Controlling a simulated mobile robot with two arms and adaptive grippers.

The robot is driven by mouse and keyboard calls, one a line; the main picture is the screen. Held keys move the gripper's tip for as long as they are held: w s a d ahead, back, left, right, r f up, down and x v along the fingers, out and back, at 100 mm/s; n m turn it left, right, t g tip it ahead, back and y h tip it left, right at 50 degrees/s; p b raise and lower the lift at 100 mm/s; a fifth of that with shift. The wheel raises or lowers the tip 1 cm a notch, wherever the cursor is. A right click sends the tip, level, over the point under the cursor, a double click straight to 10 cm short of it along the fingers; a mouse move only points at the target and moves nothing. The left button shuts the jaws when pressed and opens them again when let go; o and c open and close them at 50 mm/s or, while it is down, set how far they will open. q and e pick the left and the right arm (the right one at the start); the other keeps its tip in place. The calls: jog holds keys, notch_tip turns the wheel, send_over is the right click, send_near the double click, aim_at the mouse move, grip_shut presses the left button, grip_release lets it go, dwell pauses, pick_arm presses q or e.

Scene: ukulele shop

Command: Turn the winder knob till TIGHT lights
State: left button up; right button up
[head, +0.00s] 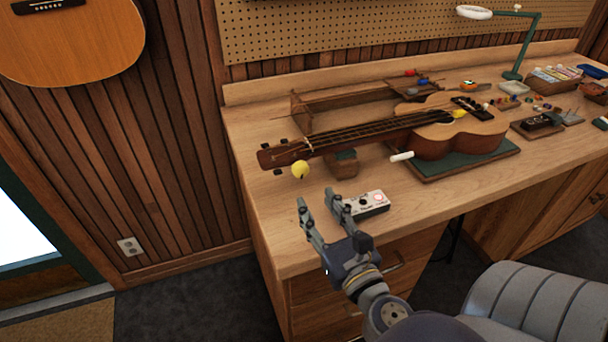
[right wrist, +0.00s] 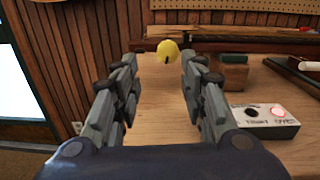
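The yellow round winder knob (head: 300,170) sits by the headstock of the ukulele (head: 400,130), which lies on the bench. In the right wrist view the knob (right wrist: 168,50) shows between and beyond the fingertips, with a dark mark on its face. My right gripper (head: 316,200) is open and empty, just in front of the knob and apart from it. A small white box (head: 368,205) stands right of the gripper. In the right wrist view this box (right wrist: 262,122) has a glowing red light at its right; its lettering is too small to read surely. My left gripper is out of view.
A wooden neck block (head: 343,165) stands right of the knob. A white stick-like piece (head: 402,156) juts out before the ukulele body. A green lamp (head: 520,50), trays and small parts fill the right side. The bench's front left is clear.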

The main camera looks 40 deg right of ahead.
aim_at(303, 174)
jog(key=shift+d+f+m, duration=0.25)
jog(key=shift+d+m, duration=0.15)
jog(key=shift+w+d+g+h, duration=0.1)
jog(key=shift+w+g+h, duration=0.05)
jog(key=shift+g+h, duration=0.2)
jog(key=p+x, duration=0.2)
jog(key=x, duration=0.6)
jog(key=shift+w, duration=0.35)
jog(key=shift+x, duration=0.8)
jog(key=c, duration=0.8)
